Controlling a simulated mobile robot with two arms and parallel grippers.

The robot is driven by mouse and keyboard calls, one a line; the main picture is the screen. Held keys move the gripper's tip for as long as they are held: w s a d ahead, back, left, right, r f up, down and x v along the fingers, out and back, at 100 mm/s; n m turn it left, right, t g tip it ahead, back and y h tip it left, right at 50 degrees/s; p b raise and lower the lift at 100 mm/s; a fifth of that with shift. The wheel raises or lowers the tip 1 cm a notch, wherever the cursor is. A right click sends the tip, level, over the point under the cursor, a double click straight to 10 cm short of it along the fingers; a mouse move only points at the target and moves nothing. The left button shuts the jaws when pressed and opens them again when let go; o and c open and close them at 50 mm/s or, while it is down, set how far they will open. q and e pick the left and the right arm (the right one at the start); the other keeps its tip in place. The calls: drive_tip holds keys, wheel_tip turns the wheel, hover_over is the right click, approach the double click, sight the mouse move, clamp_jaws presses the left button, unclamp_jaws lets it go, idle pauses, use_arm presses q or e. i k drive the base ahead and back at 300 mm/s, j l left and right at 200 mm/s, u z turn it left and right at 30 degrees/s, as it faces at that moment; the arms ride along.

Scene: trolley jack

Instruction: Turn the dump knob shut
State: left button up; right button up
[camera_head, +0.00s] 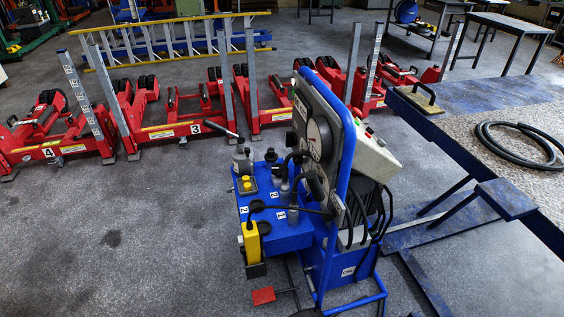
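A blue wheeled hydraulic unit (277,238) stands on the grey floor near the middle of the view. Its blue top carries a yellow round button or knob (246,183), a dark knob-like part (271,156) and grey fittings (241,160). I cannot tell which of these small parts is the dump knob, or whether it is open or shut. An upright panel with round gauges (319,139) rises at the unit's right side. A yellow block-shaped part (252,242) is on its front. Neither of my grippers is in view.
A red pedal (263,296) sits low at the unit's front. A workbench (480,130) with a coiled black hose (520,146) stands to the right. Red numbered jacks (190,125) line the back, before a yellow ladder (170,40). The left floor is clear.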

sight(277, 169)
drive_tip(key=i+j, duration=0.15)
drive_tip(key=j, duration=0.15)
drive_tip(key=i+j+z, duration=0.15)
drive_tip(key=j+z, duration=0.15)
drive_tip(key=i+j+z, duration=0.25)
drive_tip(key=j, duration=0.3)
drive_tip(key=j+z, duration=0.3)
drive_tip(key=j, duration=0.15)
